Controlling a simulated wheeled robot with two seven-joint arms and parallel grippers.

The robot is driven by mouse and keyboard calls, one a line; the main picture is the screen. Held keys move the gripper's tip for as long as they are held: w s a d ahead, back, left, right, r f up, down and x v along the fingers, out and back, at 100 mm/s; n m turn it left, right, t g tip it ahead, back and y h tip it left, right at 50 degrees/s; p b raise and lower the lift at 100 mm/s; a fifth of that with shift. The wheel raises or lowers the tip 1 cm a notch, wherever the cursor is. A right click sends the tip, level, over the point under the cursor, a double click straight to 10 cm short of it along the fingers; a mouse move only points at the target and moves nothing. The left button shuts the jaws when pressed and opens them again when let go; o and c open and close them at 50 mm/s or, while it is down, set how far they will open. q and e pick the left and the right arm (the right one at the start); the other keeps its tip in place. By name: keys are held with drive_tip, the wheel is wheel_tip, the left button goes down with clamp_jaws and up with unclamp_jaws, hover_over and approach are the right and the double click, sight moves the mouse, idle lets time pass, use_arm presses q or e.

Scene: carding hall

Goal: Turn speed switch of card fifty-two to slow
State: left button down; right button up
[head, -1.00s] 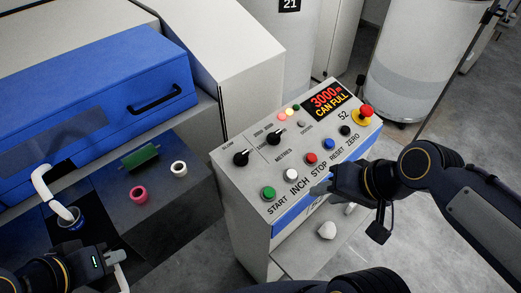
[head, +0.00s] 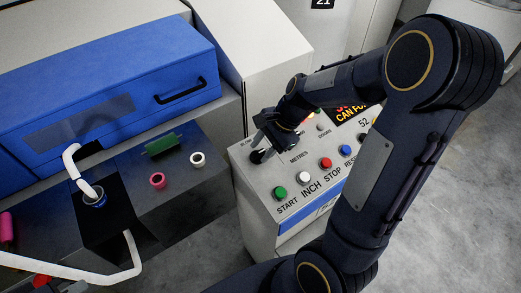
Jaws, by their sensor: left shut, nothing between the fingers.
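The control panel of card fifty-two (head: 262,188) has a sloping grey top, with "52" printed near its right side. The black speed switch (head: 256,157) is at the panel's upper left, with a small, hard-to-read label beside it. My right arm reaches across the panel from the right. My right gripper (head: 262,148) is at this switch, its two fingers a little apart over it. Whether they grip the switch is unclear, and its pointer direction is hidden. My left gripper is not visible in the head view.
Green start (head: 280,193), white inch (head: 304,178), red stop (head: 325,163) and blue reset (head: 345,153) buttons line the panel's near side. My arm partly covers the display (head: 352,114) and hides the red emergency button. A blue machine cover (head: 120,85) stands left.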

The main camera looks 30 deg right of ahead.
drive_tip(key=shift+a+f, duration=0.25)
drive_tip(key=shift+f, duration=0.3)
clamp_jaws()
